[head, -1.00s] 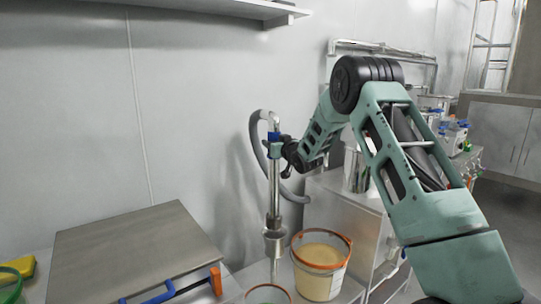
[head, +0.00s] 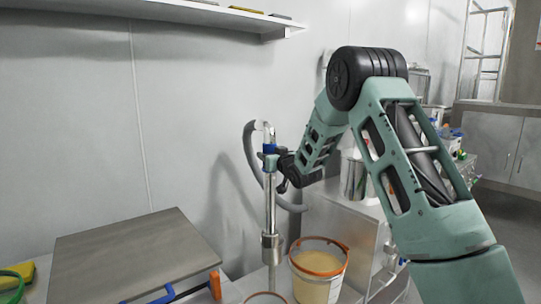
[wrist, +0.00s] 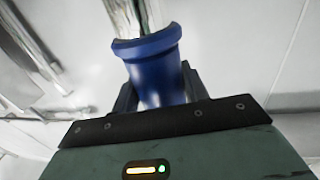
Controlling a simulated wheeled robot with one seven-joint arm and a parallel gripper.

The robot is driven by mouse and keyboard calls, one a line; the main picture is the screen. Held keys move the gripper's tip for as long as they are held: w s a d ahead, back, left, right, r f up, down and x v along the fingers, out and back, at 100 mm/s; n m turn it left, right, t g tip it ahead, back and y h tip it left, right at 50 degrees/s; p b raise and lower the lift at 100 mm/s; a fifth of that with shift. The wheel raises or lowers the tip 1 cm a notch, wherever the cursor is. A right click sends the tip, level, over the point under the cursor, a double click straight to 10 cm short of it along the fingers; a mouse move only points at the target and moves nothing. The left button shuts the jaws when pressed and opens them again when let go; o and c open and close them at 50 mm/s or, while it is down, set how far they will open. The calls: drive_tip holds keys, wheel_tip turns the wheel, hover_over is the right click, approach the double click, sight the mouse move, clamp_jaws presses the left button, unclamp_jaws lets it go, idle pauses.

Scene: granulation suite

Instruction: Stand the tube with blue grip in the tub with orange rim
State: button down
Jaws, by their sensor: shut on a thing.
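The tube with blue grip (head: 270,212) is a long metal pipe with a wider metal collar low down and a grey hose at its top. It hangs nearly upright. My gripper (head: 272,160) is shut on its blue grip, which fills the space between the fingers in the wrist view (wrist: 155,70). The tub with orange rim (head: 318,288) stands right of the tube's lower part and holds pale material. The tube is not over its opening in the picture. The tube's lower end comes down by another tub at the bottom edge; I cannot tell whether it is inside.
That other tub (head: 250,298) has a reddish rim and is mostly cut off. A flat metal plate (head: 130,255) and a blue-and-orange tool (head: 180,292) lie to the left. A steel cabinet (head: 340,225) stands at right. A wall shelf (head: 200,20) is above.

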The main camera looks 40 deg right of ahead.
drive_tip(key=s+a, duration=1)
drive_tip(key=s, duration=0.1)
wheel_tip(320, 180, down, 29)
drive_tip(key=b, duration=2)
drive_tip(key=shift+w+d+f, duration=0.2)
drive_tip(key=shift+d, duration=0.05)
drive_tip(key=c, duration=0.7)
unclamp_jaws()
drive_tip(key=shift+o, duration=0.2)
drive_tip(key=shift+s+f, duration=0.1)
drive_tip(key=s+a+p, duration=0.1)
drive_tip(key=s+p, duration=0.4)
drive_tip(key=s, duration=0.4)
drive_tip(key=shift+r, duration=0.35)
